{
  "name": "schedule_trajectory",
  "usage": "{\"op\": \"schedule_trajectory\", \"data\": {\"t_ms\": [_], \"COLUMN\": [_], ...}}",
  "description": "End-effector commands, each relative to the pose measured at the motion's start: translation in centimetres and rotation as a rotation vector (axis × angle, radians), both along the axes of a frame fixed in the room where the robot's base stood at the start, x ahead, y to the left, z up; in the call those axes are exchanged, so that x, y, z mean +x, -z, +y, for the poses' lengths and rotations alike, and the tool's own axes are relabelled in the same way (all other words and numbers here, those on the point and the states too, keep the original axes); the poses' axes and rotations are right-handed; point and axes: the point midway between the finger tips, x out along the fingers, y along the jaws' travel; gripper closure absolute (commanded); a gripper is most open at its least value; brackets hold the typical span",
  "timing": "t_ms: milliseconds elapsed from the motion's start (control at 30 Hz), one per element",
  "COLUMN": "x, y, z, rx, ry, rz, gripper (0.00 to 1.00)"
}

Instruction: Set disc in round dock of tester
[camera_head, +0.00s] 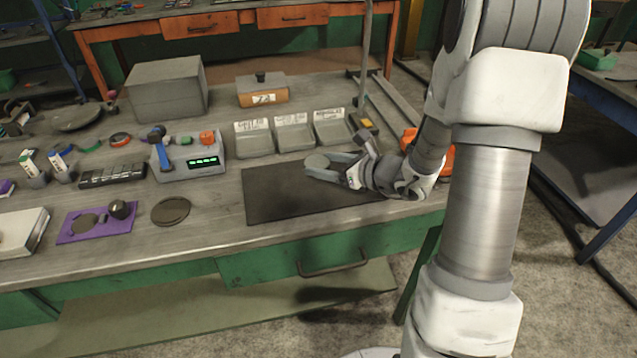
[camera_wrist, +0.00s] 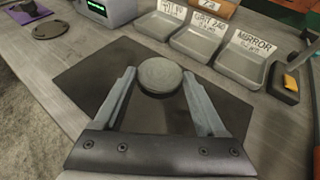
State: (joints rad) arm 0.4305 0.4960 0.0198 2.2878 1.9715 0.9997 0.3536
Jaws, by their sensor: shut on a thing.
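My gripper (camera_head: 322,167) is shut on a grey round disc (camera_wrist: 160,75), held between the fingertips over the dark mat. The disc also shows in the head view (camera_head: 317,161), lying about level; whether it touches the mat I cannot tell. The tester appears to be the grey box with a green lit display (camera_head: 190,158), on the bench to the left of my gripper. A blue upright part and a small orange part show at its top. I cannot clearly make out a round dock. The tester is cut off at the top of the wrist view (camera_wrist: 112,12).
The dark mat (camera_head: 265,202) lies under my gripper. Three grey labelled trays (camera_head: 256,146) stand behind it. A dark round plate (camera_head: 170,211) and a purple board (camera_head: 75,234) lie at front left. A large grey box (camera_head: 168,88) stands behind the tester.

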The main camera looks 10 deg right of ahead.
Motion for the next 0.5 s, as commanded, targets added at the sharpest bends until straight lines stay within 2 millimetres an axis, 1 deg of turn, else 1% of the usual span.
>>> {"op": "schedule_trajectory", "data": {"t_ms": [33,100,267,400,500], "x": [0.3,0.5,0.6,0.6,0.6], "y": [0.5,0.7,1.5,3.6,4.8], "z": [0.7,1.2,1.5,1.4,1.5], "rx": [0.002,0.001,0.001,0.002,0.002], "ry": [-0.004,-0.002,0.0,0.0,-0.001], "rz": [-0.001,-0.002,-0.002,0.001,-0.001], "gripper": [1.0,1.0,1.0,1.0,1.0]}}
